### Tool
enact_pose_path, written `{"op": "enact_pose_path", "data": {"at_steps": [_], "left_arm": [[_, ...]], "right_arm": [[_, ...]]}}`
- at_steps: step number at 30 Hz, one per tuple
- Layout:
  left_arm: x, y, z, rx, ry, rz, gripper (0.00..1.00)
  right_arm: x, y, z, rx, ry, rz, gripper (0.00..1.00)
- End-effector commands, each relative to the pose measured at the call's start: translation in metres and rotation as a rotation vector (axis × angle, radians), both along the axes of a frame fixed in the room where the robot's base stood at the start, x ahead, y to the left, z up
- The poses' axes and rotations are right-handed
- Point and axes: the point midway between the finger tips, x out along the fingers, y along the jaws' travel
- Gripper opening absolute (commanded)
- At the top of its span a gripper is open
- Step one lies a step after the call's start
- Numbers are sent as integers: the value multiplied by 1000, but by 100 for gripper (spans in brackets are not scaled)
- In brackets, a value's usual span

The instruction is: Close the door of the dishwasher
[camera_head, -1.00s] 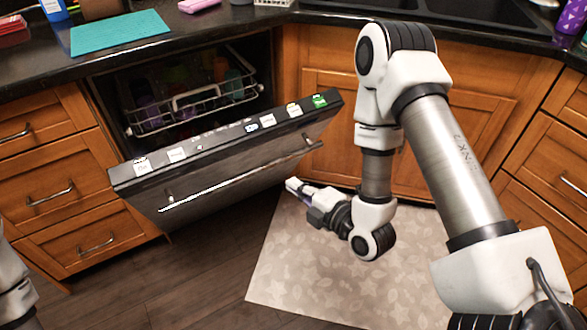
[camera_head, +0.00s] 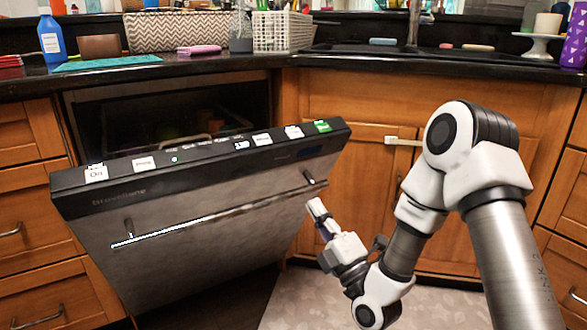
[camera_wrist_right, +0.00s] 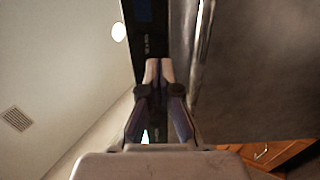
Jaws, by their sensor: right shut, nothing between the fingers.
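The dishwasher door (camera_head: 195,245) is partly open, tilted out from its dark opening, with a labelled control strip along its top edge. Its long bar handle (camera_head: 225,213) runs across the front face. My right gripper (camera_head: 316,208) is shut and empty, in front of the door near the handle's right end. In the right wrist view, the closed fingertips (camera_wrist_right: 160,68) point along the door's dark control strip, with the metallic handle (camera_wrist_right: 204,40) just to their right. I cannot tell whether they touch the door. My left gripper is out of view.
Wooden cabinets (camera_head: 350,170) flank the dishwasher. The dark counter above holds a blue bottle (camera_head: 51,38), a teal mat (camera_head: 108,62), a white basket (camera_head: 282,32) and the sink (camera_head: 450,55). A patterned mat (camera_head: 440,305) lies on the floor.

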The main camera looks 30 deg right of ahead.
Motion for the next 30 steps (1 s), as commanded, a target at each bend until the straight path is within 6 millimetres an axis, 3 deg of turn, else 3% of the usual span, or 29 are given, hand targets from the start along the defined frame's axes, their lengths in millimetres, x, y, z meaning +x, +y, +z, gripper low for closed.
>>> {"op": "enact_pose_path", "data": {"at_steps": [1,5,7,13,18,30], "left_arm": [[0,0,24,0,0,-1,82],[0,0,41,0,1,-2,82],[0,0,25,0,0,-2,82],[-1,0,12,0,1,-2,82],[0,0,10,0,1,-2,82],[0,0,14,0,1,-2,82]], "right_arm": [[10,2,18,-6,1,3,0],[35,4,29,-3,-2,3,0],[48,5,25,-3,-5,2,0],[80,7,41,-1,-3,0,0],[91,7,48,1,-1,0,0],[94,8,52,0,5,0,0]]}}
